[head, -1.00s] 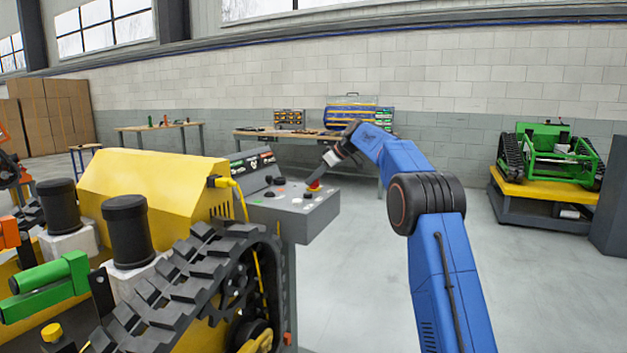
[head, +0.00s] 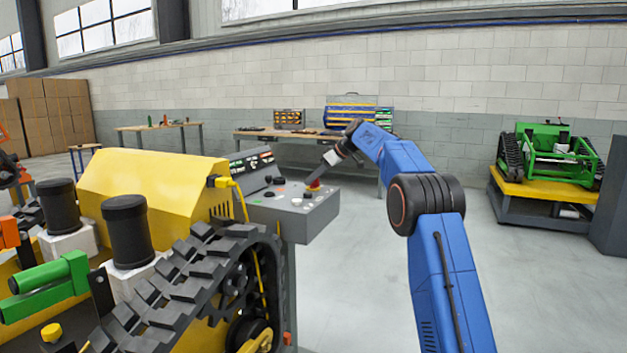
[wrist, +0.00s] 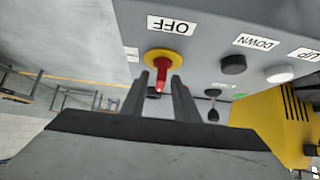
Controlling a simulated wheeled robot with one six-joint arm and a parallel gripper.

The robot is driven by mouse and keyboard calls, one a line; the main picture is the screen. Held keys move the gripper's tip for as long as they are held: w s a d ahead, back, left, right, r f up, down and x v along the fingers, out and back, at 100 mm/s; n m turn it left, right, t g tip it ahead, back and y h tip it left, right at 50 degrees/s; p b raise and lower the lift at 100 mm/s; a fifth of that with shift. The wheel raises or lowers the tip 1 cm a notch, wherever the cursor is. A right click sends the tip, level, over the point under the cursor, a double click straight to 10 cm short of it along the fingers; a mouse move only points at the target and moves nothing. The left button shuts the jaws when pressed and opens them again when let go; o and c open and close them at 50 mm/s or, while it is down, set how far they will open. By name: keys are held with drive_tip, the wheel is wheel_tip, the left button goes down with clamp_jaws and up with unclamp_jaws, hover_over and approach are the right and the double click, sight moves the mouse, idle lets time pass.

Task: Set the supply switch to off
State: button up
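The supply switch looks like a red handle (wrist: 163,66) on a yellow round base (wrist: 152,54), on a grey control box (head: 318,222). In the wrist view, which is upside down, an OFF label (wrist: 171,26) sits beside the base, and a small white label (wrist: 132,54) is partly visible at its left. My gripper (wrist: 162,78) has its two fingers on either side of the red handle, with a narrow gap visible. I cannot tell whether either finger touches it. In the head view the red handle (head: 314,184) shows just beneath my gripper.
A black button (wrist: 233,64) marked DOWN and a white button (wrist: 279,74) by an UP label stand close by. A black lever (wrist: 212,106) is nearby. A yellow tracked carrier (head: 150,178) stands left of the box. Open floor lies to the right.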

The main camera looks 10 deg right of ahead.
drive_tip(key=v, duration=1.7)
drive_tip(key=shift+d, duration=0.1)
drive_tip(key=s+a+f+m+h, duration=0.2)
drive_tip(key=s+a+m, duration=0.1)
drive_tip(key=s, duration=1.2)
drive_tip(key=s+a+f+m+h, duration=0.2)
drive_tip(key=s+m, duration=0.1)
drive_tip(key=s, duration=1.3)
drive_tip(key=s+d+f+m+h, duration=0.1)
drive_tip(key=s+f+m, duration=0.1)
drive_tip(key=s+f, duration=1.1)
drive_tip(key=s+d+f+m+h, duration=0.1)
drive_tip(key=s+f+m+h, duration=0.1)
drive_tip(key=s+f, duration=1.1)
drive_tip(key=s, duration=0.9)
drive_tip(key=shift+f+m, duration=0.35)
drive_tip(key=shift+m, duration=0.05)
